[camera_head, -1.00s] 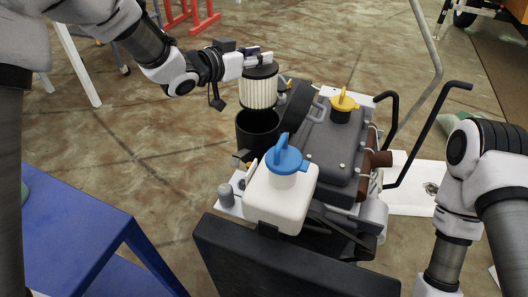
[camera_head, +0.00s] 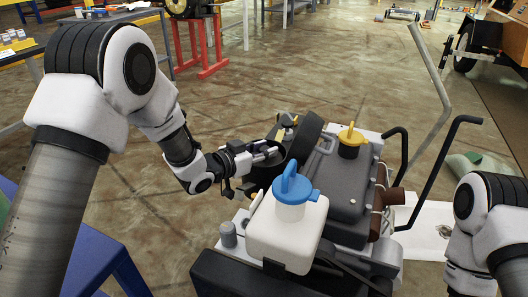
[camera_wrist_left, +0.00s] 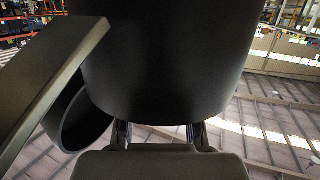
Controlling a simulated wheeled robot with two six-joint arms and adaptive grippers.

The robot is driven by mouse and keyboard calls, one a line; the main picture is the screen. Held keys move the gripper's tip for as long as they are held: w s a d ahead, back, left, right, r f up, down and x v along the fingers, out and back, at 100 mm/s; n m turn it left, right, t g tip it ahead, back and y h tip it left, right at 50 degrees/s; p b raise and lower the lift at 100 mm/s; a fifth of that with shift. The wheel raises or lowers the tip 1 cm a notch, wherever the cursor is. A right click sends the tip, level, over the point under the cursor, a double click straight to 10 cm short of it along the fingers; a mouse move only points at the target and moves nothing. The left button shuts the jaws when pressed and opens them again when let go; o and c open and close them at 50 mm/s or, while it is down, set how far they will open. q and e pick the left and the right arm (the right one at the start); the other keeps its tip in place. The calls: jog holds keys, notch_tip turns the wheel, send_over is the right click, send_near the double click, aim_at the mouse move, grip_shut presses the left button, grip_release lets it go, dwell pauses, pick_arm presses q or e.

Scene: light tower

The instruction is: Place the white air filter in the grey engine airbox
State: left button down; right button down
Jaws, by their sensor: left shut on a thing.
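The white air filter is not visible in either view now. The dark round airbox (camera_head: 262,176) stands on the engine behind the white tank, and its opening is hidden by my left gripper. A black round lid (camera_head: 306,136) stands tilted over the airbox. My left gripper (camera_head: 274,153) is at the lid's near left edge and shut on it. In the left wrist view the fingers (camera_wrist_left: 160,132) meet a large black rounded part (camera_wrist_left: 170,60). My right gripper is out of view; only my right arm shows at the right edge.
A white tank (camera_head: 285,235) with a blue cap (camera_head: 291,190) stands just in front of the airbox. The dark engine cover (camera_head: 340,190) with a yellow cap (camera_head: 351,135) is to the right. A blue table (camera_head: 95,260) is at the lower left.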

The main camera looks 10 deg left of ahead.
pick_arm(q)
jog(key=c, duration=0.8)
grip_release()
jog(key=shift+f, duration=0.1)
jog(key=shift+c, duration=0.2)
jog(key=shift+r, duration=0.2)
jog(key=p+v, duration=0.2)
jog(key=v, duration=1)
jog(key=shift+s+f, duration=0.1)
